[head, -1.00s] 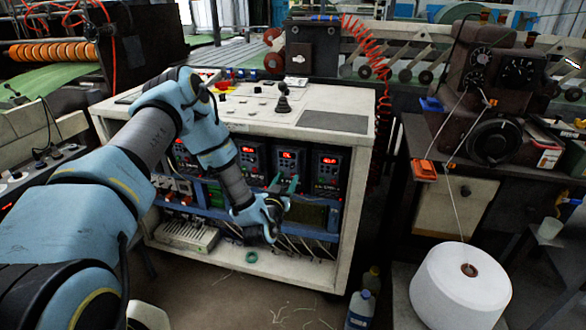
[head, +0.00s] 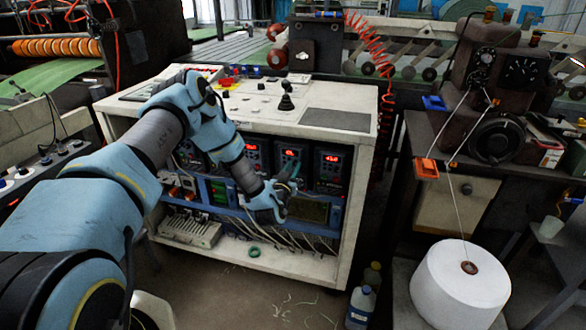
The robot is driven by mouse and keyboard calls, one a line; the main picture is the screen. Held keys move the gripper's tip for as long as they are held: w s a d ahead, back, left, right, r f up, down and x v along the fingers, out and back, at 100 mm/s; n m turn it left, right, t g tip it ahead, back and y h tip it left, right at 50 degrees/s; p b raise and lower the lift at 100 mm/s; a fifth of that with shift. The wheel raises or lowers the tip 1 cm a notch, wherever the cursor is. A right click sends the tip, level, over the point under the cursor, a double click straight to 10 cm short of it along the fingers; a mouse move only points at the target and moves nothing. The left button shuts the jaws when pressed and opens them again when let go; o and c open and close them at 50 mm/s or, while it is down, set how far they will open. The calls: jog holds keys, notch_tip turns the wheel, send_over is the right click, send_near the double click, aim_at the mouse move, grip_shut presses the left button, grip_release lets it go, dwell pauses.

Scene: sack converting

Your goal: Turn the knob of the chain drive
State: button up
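Several dark drive units with lit red displays stand in a row in the open front of the white cabinet (head: 345,278). The frames do not show which one is the chain drive. My gripper (head: 289,176) is raised in front of the lower part of one drive (head: 291,152), between a drive to the left (head: 255,152) and the rightmost drive (head: 328,165). The knob on the drive at my gripper is hidden or too small to make out. I cannot tell whether my fingers touch it, or how far apart they are.
A joystick (head: 286,97) and buttons sit on the cabinet top. Wires and a green tape ring (head: 254,251) lie on its lower shelf. Bottles (head: 360,306) stand by its right corner. A white yarn cone (head: 459,288) and a machine with dials (head: 497,140) are at the right.

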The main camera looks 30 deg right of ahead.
grip_shut()
jog(key=shift+f+n+b, duration=0.1)
jog(key=shift+n+b, duration=0.2)
jog(key=shift+b, duration=0.1)
jog(key=shift+f+n+b, duration=0.1)
jog(key=shift+n+b, duration=0.8)
jog(key=shift+b, duration=0.1)
jog(key=n+b, duration=0.4)
jog(key=shift+n, duration=0.3)
jog(key=n+b, duration=0.3)
jog(key=shift+n, duration=0.3)
jog(key=n+b, duration=0.3)
jog(key=shift+n, duration=0.3)
jog(key=n+b, duration=0.4)
jog(key=n, duration=0.2)
jog(key=shift+r+n+b, duration=0.2)
jog(key=shift+n+b, duration=0.8)
jog(key=shift+n, duration=1.3)
